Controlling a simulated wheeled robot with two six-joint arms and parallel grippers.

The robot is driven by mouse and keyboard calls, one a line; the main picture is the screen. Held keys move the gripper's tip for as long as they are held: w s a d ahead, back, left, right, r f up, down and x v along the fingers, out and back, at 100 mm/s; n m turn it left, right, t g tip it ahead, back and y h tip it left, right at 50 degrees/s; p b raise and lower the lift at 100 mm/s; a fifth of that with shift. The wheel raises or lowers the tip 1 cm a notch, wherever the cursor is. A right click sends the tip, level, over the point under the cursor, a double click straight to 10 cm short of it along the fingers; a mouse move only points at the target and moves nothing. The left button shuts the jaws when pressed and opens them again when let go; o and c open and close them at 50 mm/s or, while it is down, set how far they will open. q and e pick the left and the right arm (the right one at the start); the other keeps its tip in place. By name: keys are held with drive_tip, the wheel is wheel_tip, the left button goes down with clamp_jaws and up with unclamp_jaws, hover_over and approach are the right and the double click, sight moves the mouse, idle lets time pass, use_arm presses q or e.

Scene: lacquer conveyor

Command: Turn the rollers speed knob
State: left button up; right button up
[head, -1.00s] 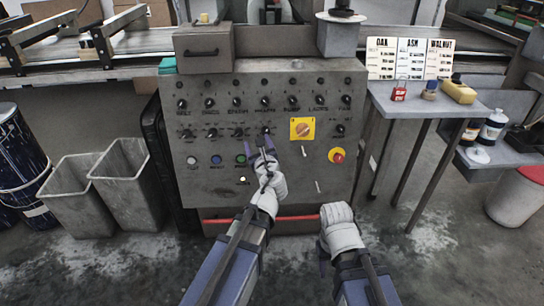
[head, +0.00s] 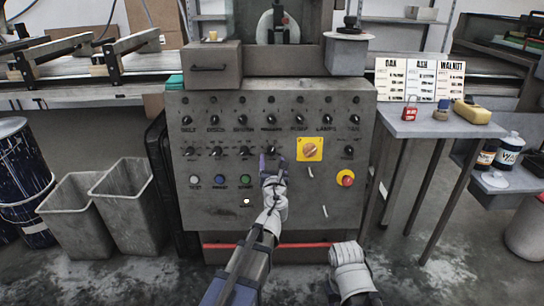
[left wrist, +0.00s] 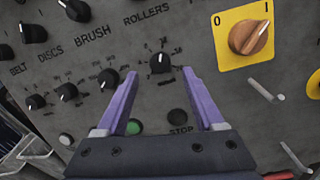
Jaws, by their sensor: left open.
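The rollers speed knob (head: 271,149) is a small black dial in the second row of the grey control panel (head: 225,215), under the ROLLERS switch (head: 269,120). In the left wrist view the knob (left wrist: 160,63) has a white pointer mark and a printed scale around it. My left gripper (head: 272,161) is open, its purple fingers just below the knob. In the left wrist view the knob shows between and slightly beyond the fingertips (left wrist: 160,75); I see no contact. My right gripper (head: 348,268) is low at the panel's foot, with its fingers mostly hidden.
A yellow plate with an orange rotary switch (head: 310,149) is right of the knob. A red emergency button (head: 346,179) sits lower right. Similar black dials are to the left, with push buttons (head: 219,181) below. A side table (head: 430,123) stands right, grey bins (head: 128,205) left.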

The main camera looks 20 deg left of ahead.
sight(272, 152)
use_arm(q)
drive_tip(key=x, duration=0.4)
drive_tip(key=shift+w, duration=0.1)
drive_tip(key=shift+c, duration=0.4)
clamp_jaws()
